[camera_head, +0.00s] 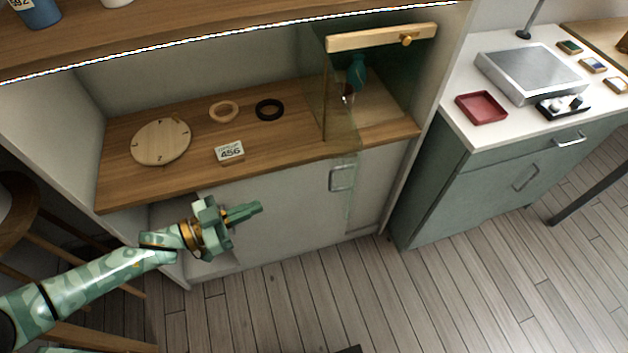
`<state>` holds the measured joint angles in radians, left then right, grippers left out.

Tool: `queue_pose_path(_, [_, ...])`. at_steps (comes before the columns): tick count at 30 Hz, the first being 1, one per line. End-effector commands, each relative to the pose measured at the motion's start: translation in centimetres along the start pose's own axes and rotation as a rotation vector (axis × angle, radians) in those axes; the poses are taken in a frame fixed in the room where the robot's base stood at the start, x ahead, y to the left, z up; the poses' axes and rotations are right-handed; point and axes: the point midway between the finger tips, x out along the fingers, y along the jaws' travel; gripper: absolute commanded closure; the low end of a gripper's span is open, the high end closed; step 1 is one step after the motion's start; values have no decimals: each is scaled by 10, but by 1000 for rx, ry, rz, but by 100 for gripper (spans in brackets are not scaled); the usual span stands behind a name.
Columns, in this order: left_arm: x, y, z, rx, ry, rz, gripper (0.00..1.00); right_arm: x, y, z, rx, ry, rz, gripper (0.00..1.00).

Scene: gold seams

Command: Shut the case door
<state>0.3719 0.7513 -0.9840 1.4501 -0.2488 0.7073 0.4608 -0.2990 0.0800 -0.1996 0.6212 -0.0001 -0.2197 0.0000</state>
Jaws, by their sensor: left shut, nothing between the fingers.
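The glass case (378,36) stands at the right end of the wooden shelf, with a pale wood bar and a brass knob (406,40) at its top. A teal vase-like object (357,72) shows inside. A clear, faintly green pane, apparently the case door (350,185), reaches out past the shelf's front edge, so the door looks open. Its edges are hard to make out. My left gripper (259,208) is shut and empty, below and in front of the shelf, left of the pane and apart from it. My right gripper is not in view.
On the shelf lie a round wooden disc (161,142), a pale ring (223,111), a black ring (269,109) and a "456" card (230,151). A cabinet (440,197) with a red tray (481,107) stands right. The floor in front is mostly clear.

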Motion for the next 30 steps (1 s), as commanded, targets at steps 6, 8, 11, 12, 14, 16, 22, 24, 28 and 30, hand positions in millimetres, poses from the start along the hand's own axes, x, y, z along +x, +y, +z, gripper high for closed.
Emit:
queue_pose_path(6, [5, 19, -37, -20, 58, 118, 100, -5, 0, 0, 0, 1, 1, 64])
queue_pose_path(8, [13, 19, -37, -21, 59, 116, 100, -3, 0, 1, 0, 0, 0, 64])
queue_pose_path(11, [30, 21, -37, -20, 59, 115, 100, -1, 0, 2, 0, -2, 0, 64])
queue_pose_path(12, [39, 22, -38, -20, 60, 115, 100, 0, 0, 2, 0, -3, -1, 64])
queue_pose_path(14, [52, 24, -38, -20, 60, 115, 100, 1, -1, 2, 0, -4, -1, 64])
queue_pose_path(16, [68, 25, -39, -20, 60, 114, 100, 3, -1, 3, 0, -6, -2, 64])
queue_pose_path(22, [107, 29, -40, -19, 58, 113, 100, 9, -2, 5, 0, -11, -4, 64])
queue_pose_path(24, [117, 30, -41, -19, 57, 112, 100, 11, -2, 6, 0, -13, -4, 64])
queue_pose_path(28, [131, 31, -42, -20, 56, 112, 100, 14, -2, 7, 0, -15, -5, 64])
queue_pose_path(30, [135, 32, -42, -19, 56, 112, 100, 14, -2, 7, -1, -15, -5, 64])
